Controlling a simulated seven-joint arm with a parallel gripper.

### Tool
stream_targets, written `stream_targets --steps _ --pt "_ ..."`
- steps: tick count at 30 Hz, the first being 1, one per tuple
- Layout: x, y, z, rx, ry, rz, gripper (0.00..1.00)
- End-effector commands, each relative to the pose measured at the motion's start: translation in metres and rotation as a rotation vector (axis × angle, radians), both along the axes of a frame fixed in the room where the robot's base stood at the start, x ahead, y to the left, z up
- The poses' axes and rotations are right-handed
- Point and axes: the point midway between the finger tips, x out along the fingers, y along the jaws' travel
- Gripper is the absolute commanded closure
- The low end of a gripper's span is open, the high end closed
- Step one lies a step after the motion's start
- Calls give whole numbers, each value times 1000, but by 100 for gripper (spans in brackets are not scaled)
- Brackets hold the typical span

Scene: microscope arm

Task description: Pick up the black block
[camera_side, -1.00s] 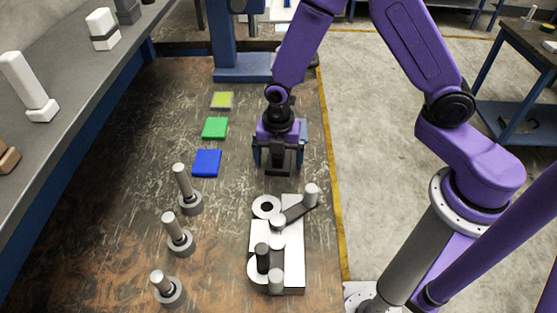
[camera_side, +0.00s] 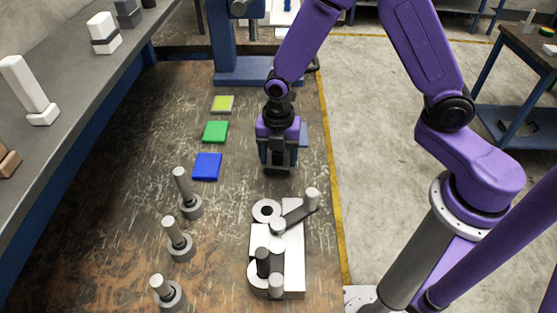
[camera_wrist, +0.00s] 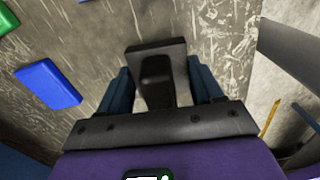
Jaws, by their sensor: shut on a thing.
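The black block (camera_wrist: 155,50) sits between the two blue fingers of my gripper (camera_wrist: 160,82) in the wrist view. My gripper is shut on it, with a finger on each side. In the side view my gripper (camera_side: 278,160) points down over the bench, and the dark block shows only partly at its lower end. I cannot tell whether the block touches the bench or is just above it.
Blue (camera_side: 207,166), green (camera_side: 215,132) and yellow-green (camera_side: 223,104) square pads lie left of my gripper. A white-and-grey fixture with upright pegs (camera_side: 292,245) stands in front. Several grey posts (camera_side: 188,195) stand at the left front. Bench between is bare.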

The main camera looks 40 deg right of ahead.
Motion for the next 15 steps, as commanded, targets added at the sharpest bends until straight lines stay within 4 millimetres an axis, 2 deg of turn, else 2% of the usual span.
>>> stream_targets --steps 1,13,15 --pt "1 1 11 4 -6 0 84" --pt "-47 -17 68 4 -6 1 84" --pt "-59 -22 75 3 -3 3 84"
